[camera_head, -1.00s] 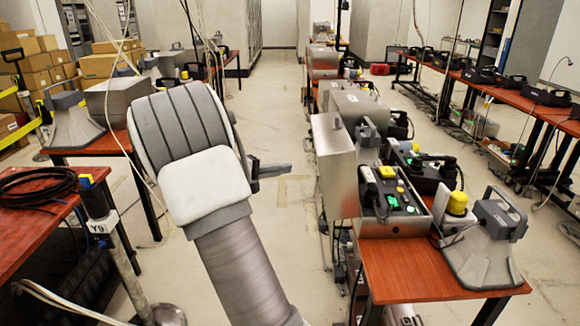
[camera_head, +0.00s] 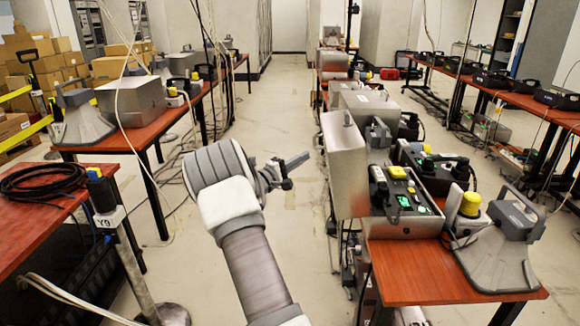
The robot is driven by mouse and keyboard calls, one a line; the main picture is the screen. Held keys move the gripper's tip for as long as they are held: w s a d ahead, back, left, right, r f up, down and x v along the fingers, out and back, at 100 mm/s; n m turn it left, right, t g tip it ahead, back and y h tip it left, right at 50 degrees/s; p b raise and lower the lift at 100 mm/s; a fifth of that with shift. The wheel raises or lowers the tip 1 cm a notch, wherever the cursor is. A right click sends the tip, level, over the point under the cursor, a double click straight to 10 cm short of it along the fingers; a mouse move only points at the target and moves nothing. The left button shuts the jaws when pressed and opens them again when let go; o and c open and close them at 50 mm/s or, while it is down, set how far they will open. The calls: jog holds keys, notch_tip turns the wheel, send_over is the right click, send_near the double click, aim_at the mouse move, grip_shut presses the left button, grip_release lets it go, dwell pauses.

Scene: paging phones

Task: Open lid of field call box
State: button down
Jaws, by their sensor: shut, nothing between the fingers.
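A metal field call box (camera_head: 404,226) stands on the near right red table. Its lid (camera_head: 345,165) stands upright on the box's left side, swung open, and the panel with a yellow button and green lights shows. Another metal box (camera_head: 130,104) on the left table looks closed. My gripper (camera_head: 300,160) is in the aisle, left of the open lid in the picture and apart from it. Its fingers are shut and empty, pointing right. I cannot tell its exact depth from the lid.
A grey horn speaker (camera_head: 500,245) and a yellow-topped beacon (camera_head: 470,205) stand right of the call box. A post marked Y9 (camera_head: 120,245) and a red table with coiled black cable (camera_head: 42,182) are at left. The aisle floor (camera_head: 285,100) is mostly clear; cables hang at left.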

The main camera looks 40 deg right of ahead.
aim_at(364, 147)
jog(key=d, duration=0.1)
jog(key=s+d, duration=0.2)
jog(key=d, duration=0.1)
jog(key=shift+s+r, duration=0.2)
jog(key=shift+r, duration=0.2)
jog(key=shift+d, duration=0.1)
jog(key=shift+s+d+r, duration=0.3)
jog(key=shift+r, duration=0.15)
jog(key=s+d+r+m+y, duration=0.1)
jog(key=s+d+r, duration=0.1)
jog(key=d, duration=0.1)
jog(key=s+d+r+m+y+b, duration=0.1)
jog(key=s+d, duration=0.2)
jog(key=s+d+r+m+y, duration=0.1)
jog(key=s+d+r+m, duration=0.1)
jog(key=s+d, duration=0.1)
jog(key=shift+s+d+r+y+b, duration=0.15)
jog(key=shift+d+r+y+b, duration=0.15)
jog(key=shift+r+y+b, duration=0.1)
jog(key=s+d+f+m+y+p, duration=0.1)
jog(key=s+d+m+y+p, duration=0.1)
jog(key=s+d, duration=0.7)
jog(key=shift+d+t+y+p, duration=0.4)
jog(key=shift+d+p, duration=0.2)
jog(key=shift+d, duration=0.35)
